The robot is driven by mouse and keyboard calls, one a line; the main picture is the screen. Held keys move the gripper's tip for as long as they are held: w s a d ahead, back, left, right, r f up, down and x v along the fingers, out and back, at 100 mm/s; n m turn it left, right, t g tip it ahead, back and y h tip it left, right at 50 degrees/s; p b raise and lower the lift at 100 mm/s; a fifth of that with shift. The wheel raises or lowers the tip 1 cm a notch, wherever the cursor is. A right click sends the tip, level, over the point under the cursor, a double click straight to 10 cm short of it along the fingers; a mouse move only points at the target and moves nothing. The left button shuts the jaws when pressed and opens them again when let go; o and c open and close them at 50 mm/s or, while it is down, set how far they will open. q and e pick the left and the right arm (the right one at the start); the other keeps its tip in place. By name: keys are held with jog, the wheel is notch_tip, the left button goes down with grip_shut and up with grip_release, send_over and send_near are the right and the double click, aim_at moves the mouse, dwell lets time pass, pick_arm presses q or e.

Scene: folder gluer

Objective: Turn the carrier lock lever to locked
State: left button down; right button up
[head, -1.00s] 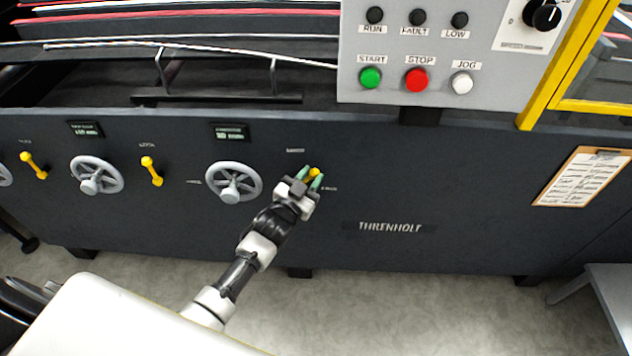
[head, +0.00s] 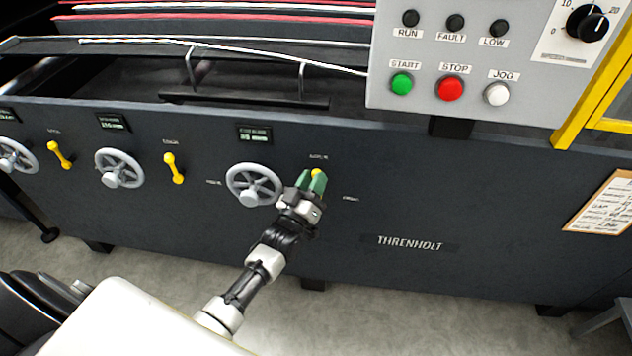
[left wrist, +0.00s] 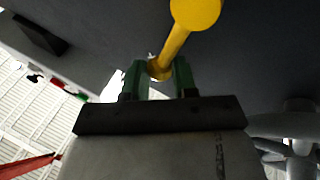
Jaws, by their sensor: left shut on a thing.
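The yellow lock lever (head: 316,172) is on the dark machine front, right of a grey handwheel. My left gripper (head: 310,182), with green fingers, is shut on it; the fingers hide most of the lever in the head view. In the left wrist view the lever (left wrist: 175,40) slants up and right from between the fingers (left wrist: 160,75), its round end beyond them. In the head view its visible end lies just below the upper small label (head: 319,157); another label (head: 350,198) is to the lower right. I cannot read either label. My right gripper is out of view.
A grey handwheel (head: 254,185) stands close to the left of my gripper. Farther left are another yellow lever (head: 174,168) and handwheel (head: 119,167). A button panel (head: 455,60) overhangs at upper right. The front right of the lever is flat and clear.

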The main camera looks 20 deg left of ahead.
pick_arm(q)
jog(key=shift+d+f, duration=0.1)
jog(key=shift+f, duration=0.1)
dwell(0.3)
jog(key=c, duration=0.9)
grip_release()
jog(key=shift+r, duration=0.1)
jog(key=v, duration=1)
jog(key=shift+s, duration=0.35)
